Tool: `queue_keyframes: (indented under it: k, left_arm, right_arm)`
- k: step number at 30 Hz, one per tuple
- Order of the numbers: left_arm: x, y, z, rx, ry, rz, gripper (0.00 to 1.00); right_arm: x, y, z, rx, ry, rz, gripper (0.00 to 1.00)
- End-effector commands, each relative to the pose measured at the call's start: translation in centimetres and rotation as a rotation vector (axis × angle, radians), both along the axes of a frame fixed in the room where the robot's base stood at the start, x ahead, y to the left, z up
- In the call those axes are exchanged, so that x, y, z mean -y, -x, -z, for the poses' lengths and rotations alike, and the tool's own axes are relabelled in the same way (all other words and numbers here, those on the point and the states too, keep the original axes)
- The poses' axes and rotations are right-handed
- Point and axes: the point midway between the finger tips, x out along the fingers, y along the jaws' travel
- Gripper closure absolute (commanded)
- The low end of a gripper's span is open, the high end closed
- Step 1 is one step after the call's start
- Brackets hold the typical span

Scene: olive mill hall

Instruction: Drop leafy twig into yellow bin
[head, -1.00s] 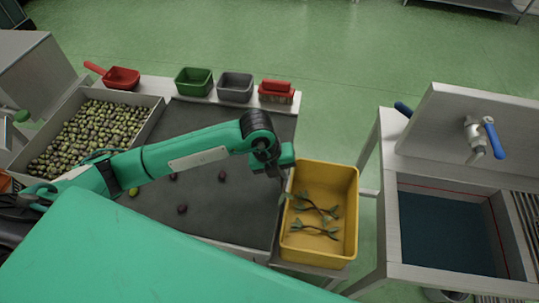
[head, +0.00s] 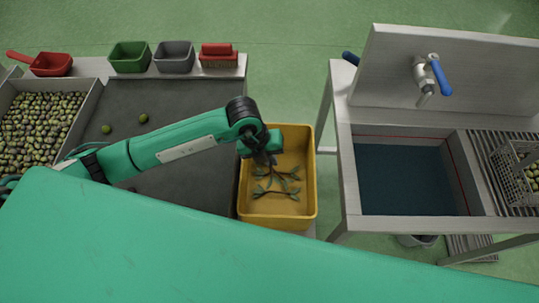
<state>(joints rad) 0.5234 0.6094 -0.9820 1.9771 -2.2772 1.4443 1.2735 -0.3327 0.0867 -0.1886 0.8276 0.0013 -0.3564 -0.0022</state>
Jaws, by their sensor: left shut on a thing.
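The yellow bin (head: 309,195) stands at the right end of the grey sorting table. My left gripper (head: 264,160) is over the inside of the bin, near its left side, pointing down. It is shut on a leafy twig, which is mostly hidden by the fingers and hard to tell from the twigs below. Two leafy twigs lie on the bin floor: an upper twig (head: 284,174) and a lower twig (head: 276,193). My right gripper is not in view.
A tray of olives (head: 40,125) is at the left. Two green olives (head: 143,118) lie on the grey mat (head: 175,97). A red scoop (head: 50,64), green tub (head: 130,57), grey tub (head: 174,56) and red brush (head: 218,56) line the back. A sink (head: 410,178) stands right.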

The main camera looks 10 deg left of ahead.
Motion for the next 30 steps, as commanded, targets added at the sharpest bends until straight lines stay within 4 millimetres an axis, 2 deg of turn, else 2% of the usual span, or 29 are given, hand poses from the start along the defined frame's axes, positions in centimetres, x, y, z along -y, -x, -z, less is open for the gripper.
queue_keyframes:
  k: [3,12,15,17,26,30]
  left_arm:
    - [0.0,0.0,0.8,0.0,-0.001,0.0,1.0]
    - [0.0,0.0,0.8,0.0,-0.001,0.0,1.0]
    - [0.0,0.0,0.8,0.0,-0.001,0.0,0.78]
    - [0.0,0.0,0.8,0.0,-0.001,0.0,0.68]
    - [-0.1,0.0,0.7,0.001,0.0,0.0,0.68]
    - [-0.5,0.0,-0.5,0.003,-0.001,-0.001,0.68]
  right_arm:
    - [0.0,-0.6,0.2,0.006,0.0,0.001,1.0]
    - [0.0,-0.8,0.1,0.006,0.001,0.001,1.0]
    - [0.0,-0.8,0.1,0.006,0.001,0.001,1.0]
    - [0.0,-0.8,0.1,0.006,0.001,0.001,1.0]
    - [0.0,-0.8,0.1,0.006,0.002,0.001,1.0]
    - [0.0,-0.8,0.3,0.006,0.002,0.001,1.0]
